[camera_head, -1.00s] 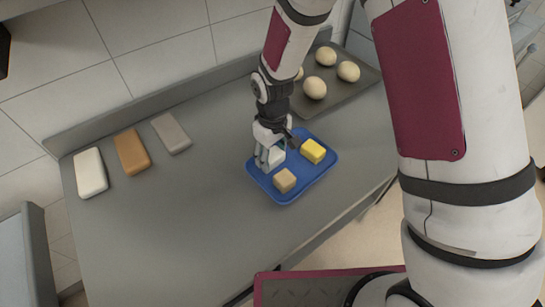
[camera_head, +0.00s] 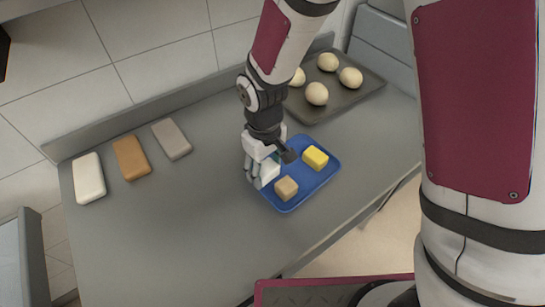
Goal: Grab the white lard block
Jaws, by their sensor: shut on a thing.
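The white lard block (camera_head: 268,172) is at the left part of the blue tray (camera_head: 290,206), partly hidden by my fingers. My gripper (camera_head: 260,178) points down over the tray's left edge and is shut on the white lard block. Whether the block touches the tray or hangs just above it, I cannot tell. A yellow block (camera_head: 315,158) lies on the tray to the right. A beige block (camera_head: 286,188) lies near the tray's front.
White (camera_head: 89,178), orange-brown (camera_head: 131,158) and grey (camera_head: 171,139) slabs lie at the counter's left. A dark baking tray (camera_head: 350,95) with several pale dough balls stands at the back right. The counter (camera_head: 180,220) is clear in the middle and front left.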

